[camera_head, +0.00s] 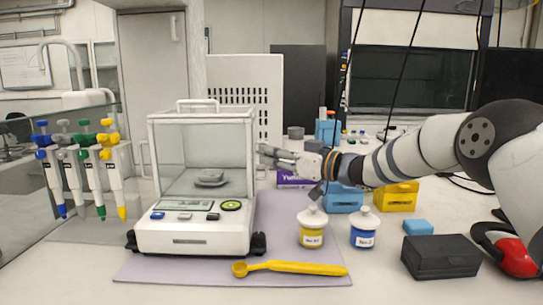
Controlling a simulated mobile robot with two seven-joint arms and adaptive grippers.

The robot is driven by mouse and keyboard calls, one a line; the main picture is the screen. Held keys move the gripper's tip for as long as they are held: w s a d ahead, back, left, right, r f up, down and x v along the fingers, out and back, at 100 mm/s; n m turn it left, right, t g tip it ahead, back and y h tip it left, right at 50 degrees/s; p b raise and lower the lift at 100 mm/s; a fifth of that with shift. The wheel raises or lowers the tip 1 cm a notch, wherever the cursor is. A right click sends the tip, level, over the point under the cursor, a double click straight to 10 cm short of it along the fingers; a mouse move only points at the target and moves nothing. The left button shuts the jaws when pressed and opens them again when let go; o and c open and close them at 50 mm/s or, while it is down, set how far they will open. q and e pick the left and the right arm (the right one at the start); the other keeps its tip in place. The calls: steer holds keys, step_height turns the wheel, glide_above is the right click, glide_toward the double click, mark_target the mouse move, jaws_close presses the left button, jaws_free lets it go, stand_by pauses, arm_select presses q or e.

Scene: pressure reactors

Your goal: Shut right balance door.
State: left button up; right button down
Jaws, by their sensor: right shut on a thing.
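The white balance (195,240) stands on a grey mat left of the middle, with a glass chamber (190,140) on top. Its right door is seen nearly edge-on at the chamber's right side, so I cannot tell how far open it is. My right gripper (266,155) reaches in from the right, level with the chamber, with its fingertips at that right side. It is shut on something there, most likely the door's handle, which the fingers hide. My left gripper is not in view.
Yellow-labelled (312,228) and blue-labelled jars (364,229) stand below my right forearm. A yellow spoon (290,268) lies in front of the balance. A black box (440,257) is at the right, and several pipettes (82,165) hang at the left.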

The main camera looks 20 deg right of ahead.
steer(key=shift+a+f, duration=0.1)
steer(key=shift+f, duration=0.2)
steer(key=c, duration=1.9)
jaws_free()
steer(key=shift+s, duration=0.1)
steer(key=shift+o, duration=0.9)
steer(key=shift+s+r, duration=0.1)
steer(key=shift+r, duration=0.1)
steer(key=v, duration=1.2)
